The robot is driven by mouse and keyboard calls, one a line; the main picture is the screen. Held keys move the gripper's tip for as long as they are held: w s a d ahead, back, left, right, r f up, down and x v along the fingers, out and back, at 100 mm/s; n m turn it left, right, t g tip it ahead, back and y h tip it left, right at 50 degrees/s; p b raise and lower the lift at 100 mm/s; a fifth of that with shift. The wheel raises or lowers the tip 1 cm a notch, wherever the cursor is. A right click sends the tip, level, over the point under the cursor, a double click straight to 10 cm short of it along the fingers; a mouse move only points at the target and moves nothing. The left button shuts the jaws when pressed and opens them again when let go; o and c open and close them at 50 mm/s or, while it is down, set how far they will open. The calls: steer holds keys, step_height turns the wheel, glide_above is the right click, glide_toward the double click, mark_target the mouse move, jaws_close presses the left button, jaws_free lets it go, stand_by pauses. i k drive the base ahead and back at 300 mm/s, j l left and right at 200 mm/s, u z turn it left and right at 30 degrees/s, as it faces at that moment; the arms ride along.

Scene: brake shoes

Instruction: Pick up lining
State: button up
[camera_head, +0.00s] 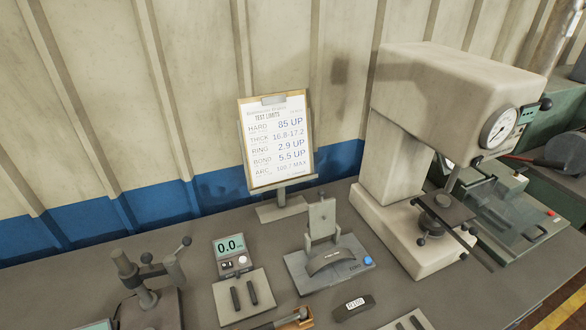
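A dark curved piece that looks like a lining (330,261) lies on a grey fixture plate with an upright back plate, near the middle of the bench. A second dark, slightly curved piece with a white label (354,306) lies on the bench in front of the fixture; its printing is too small to read surely. I cannot tell for certain which piece is the lining of the task. My gripper is not in view.
A tall press with a dial gauge (497,128) stands at right. A limits board (276,139) stands behind the fixture (366,262). A meter reading 0.0 (232,253) and a clamp device (146,295) are at left.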

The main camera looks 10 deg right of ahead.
mark_target(324, 259)
steer(key=i+j+u, duration=0.1)
steer(key=i+j, duration=0.15)
steer(key=j, duration=0.2)
steer(key=i+j+u, duration=0.15)
steer(key=i+j, duration=0.15)
steer(key=j, duration=0.15)
steer(key=i+j+u, duration=0.1)
steer(key=i+j, duration=0.2)
steer(key=j, duration=0.15)
